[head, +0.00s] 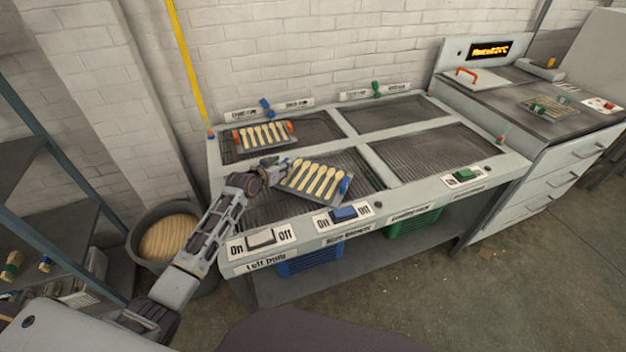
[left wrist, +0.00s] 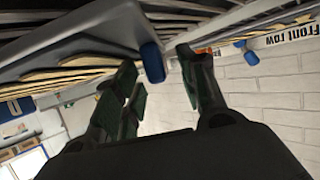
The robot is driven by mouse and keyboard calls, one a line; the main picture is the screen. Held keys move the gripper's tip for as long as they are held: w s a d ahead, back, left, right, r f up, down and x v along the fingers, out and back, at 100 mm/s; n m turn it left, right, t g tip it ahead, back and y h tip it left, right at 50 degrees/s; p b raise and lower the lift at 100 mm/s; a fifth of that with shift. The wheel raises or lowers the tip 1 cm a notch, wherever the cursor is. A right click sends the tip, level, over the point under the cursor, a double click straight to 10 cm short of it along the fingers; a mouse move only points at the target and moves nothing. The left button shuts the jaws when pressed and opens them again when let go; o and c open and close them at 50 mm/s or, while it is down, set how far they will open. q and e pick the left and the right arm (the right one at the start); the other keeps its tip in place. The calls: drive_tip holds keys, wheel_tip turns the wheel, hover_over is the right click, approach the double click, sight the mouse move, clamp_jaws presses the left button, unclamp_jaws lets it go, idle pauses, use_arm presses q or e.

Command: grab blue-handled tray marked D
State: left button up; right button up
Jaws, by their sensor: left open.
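A grey tray (head: 318,198) with several pale wooden spoons lies on the front left grille of the press table. It has a blue handle (head: 345,185) at its right end. My left gripper (head: 280,166) is at the tray's left end, open. In the left wrist view, a blue handle (left wrist: 152,62) shows between the open fingers of my left gripper (left wrist: 157,70), and the tray's underside or edge runs beside it. I cannot see whether the fingers touch the handle. No letter D is legible on the tray. My right gripper is not in view.
An orange-handled tray (head: 265,147) of spoons lies on the back left grille. The right-hand grilles (head: 430,150) are bare. A round bin (head: 165,238) stands left of the table, and a metal cabinet (head: 560,150) stands at right. Label plates and knobs line the table rim.

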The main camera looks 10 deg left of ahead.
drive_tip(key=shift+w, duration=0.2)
use_arm(q)
drive_tip(key=shift+c, duration=1.7)
drive_tip(key=c, duration=0.5)
clamp_jaws()
drive_tip(key=shift+r, duration=0.2)
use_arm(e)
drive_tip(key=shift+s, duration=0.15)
use_arm(q)
wheel_tip(320, 180, up, 9)
drive_tip(key=shift+f, duration=0.1)
drive_tip(key=shift+r, duration=0.5)
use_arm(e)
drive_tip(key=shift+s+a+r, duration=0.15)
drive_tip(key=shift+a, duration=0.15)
